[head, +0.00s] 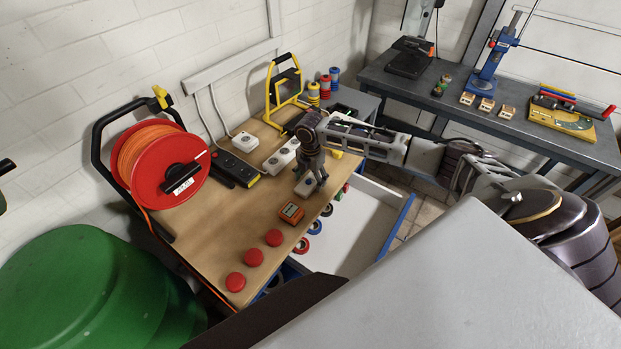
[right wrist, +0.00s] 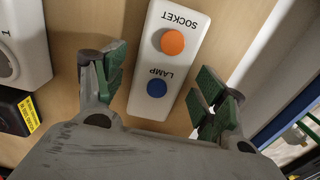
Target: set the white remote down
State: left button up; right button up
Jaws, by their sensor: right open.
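The white remote (right wrist: 166,60) lies on the wooden tabletop, with an orange button marked SOCKET and a blue button marked LAMP. In the right wrist view it sits between the two green-padded fingers of my right gripper (right wrist: 162,82), with gaps on both sides. My right gripper is open. In the head view my right gripper (head: 309,181) points down over the remote (head: 305,187), whose far part is hidden by the fingers. I cannot make out my left gripper.
A red cable reel (head: 160,165) stands at left. An open drawer (head: 362,222) holds tape rolls.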

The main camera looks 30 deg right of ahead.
aim_at(310, 181)
jog(key=shift+r, duration=0.15)
notch_tip(310, 181, up, 12)
jog(key=b, duration=0.1)
dwell(0.7)
dwell(0.7)
